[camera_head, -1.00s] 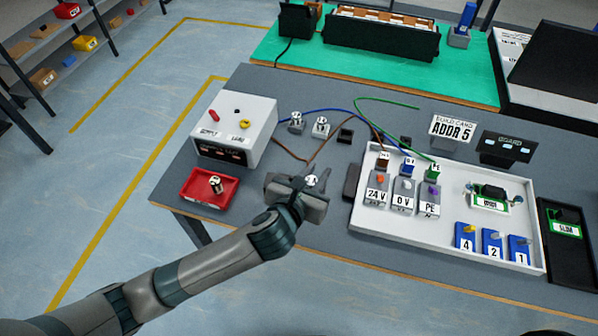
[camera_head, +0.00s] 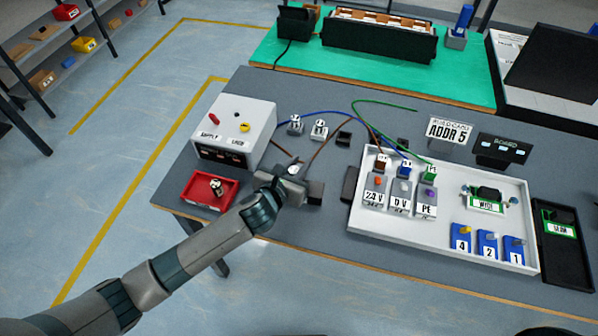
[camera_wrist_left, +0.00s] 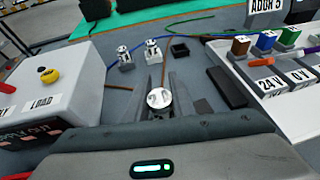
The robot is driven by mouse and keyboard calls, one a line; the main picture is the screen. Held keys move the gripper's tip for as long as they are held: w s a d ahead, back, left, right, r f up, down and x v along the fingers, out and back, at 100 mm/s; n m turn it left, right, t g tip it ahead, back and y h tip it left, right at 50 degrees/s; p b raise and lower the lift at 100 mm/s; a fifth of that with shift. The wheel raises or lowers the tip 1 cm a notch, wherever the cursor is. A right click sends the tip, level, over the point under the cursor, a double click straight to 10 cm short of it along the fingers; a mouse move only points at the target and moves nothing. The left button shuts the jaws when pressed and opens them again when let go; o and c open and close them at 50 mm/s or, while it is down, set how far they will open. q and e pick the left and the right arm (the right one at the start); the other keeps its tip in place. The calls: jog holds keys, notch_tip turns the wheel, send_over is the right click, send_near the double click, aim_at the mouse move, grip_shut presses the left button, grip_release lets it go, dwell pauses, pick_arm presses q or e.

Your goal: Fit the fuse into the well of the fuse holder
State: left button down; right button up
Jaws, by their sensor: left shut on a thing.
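My left gripper (camera_head: 294,174) is shut on a small silver-white fuse (camera_wrist_left: 160,98), whose round top shows between the fingers in the left wrist view. It is over the grey table, to the right of the red tray; its height is hard to tell. Beyond it stand two light grey blocks with round silver-white tops, a left one (camera_head: 296,125) and a right one (camera_head: 320,130). A small black square block with an open top (camera_wrist_left: 180,50) stands to their right; it may be the fuse holder. The fuse is apart from these. My right gripper is not in view.
The white supply box (camera_head: 236,118) stands left of the gripper. The red tray (camera_head: 190,199) holds another small silver piece. A dark block (camera_head: 350,184) and the white tray (camera_head: 385,233) with terminals lie to the right. Blue, brown and green wires cross the table behind.

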pick_arm(q)
notch_tip(320, 180, down, 3)
jog(key=shift+p, duration=0.35)
jog(key=shift+f, duration=0.35)
jog(key=shift+f, duration=0.15)
jog(key=c, duration=1.5)
grip_release()
jog(key=shift+s, duration=0.15)
jog(key=b+v, duration=0.1)
jog(key=v, duration=1.1)
jog(key=shift+r+b, duration=0.2)
jog(key=shift+b, duration=0.2)
